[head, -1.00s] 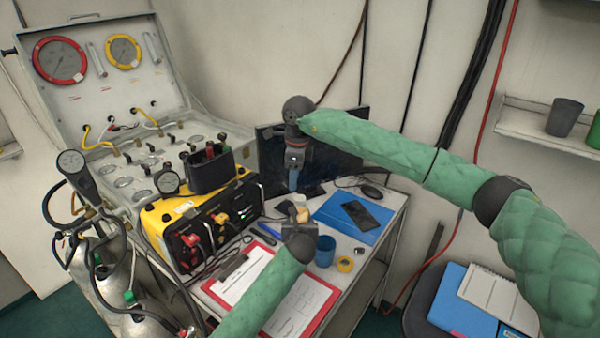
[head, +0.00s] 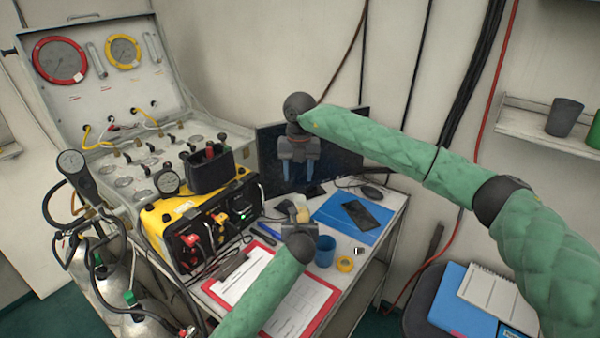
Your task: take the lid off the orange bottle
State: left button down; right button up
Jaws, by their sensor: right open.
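A small orange-yellow object, which looks like the orange bottle (head: 302,214), shows just beyond my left gripper (head: 299,224) on the cart top. The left gripper's wrist hides most of it and the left fingers, so I cannot tell whether they hold it. A paler rounded shape touches or overlaps it on the left; I cannot tell whether this is the lid. My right gripper (head: 298,172) points down above and behind the bottle. Its two blue fingers are apart, with nothing seen between them.
A blue cup (head: 325,251), a yellow tape roll (head: 345,264) and a small dark-and-white item (head: 359,251) are to the right. A red clipboard (head: 317,315) lies in front. A blue folder (head: 336,220) with a phone, a monitor and a yellow unit (head: 165,211) surround the spot.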

aim_at(300, 197)
jog(key=m, duration=0.4)
jog(key=shift+d, duration=0.1)
jog(key=m, duration=0.4)
jog(key=shift+d, duration=0.1)
jog(key=m, duration=0.4)
jog(key=shift+m, duration=0.3)
jog(key=m, duration=0.3)
jog(key=shift+m, duration=0.3)
jog(key=shift+f, duration=4.05)
